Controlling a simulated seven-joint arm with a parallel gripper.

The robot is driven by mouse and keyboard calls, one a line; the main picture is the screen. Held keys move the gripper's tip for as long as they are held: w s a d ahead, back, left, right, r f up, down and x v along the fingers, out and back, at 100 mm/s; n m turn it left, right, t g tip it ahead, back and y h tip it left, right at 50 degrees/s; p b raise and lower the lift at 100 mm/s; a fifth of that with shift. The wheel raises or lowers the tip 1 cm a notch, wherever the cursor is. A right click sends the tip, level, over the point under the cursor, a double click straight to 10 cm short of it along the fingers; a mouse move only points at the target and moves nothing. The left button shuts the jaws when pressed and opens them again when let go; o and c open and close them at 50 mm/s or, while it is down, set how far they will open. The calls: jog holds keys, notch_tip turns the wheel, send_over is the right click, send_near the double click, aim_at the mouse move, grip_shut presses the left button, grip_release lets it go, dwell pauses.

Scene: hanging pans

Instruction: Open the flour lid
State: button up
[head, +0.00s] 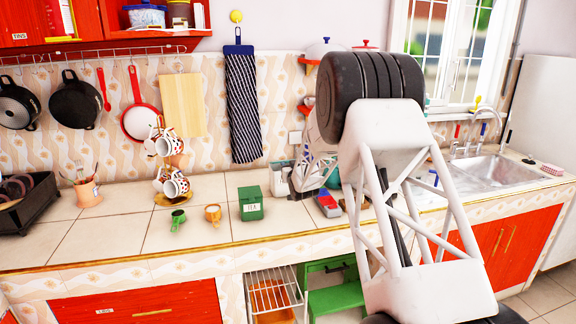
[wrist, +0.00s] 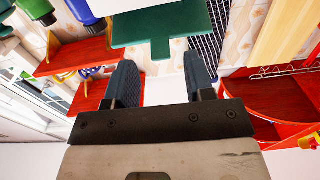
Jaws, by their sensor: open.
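No container with a readable flour label shows in either view. A dark green box marked TEA (head: 251,203) stands upright on the counter in the head view, its lid on. In the wrist view my gripper (wrist: 161,75) is open and empty, with its two dark fingers spread apart. A flat dark green piece with a small tab (wrist: 160,28) lies beyond the fingertips, apart from them; I cannot tell which object it belongs to. In the head view my arm hides part of the counter, and the gripper's fingers cannot be made out there.
A striped towel (head: 243,105) hangs on the wall. The sink (head: 487,172) is at right. The counter's front left is clear.

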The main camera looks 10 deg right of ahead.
jog(key=shift+w, duration=1.35)
grip_shut()
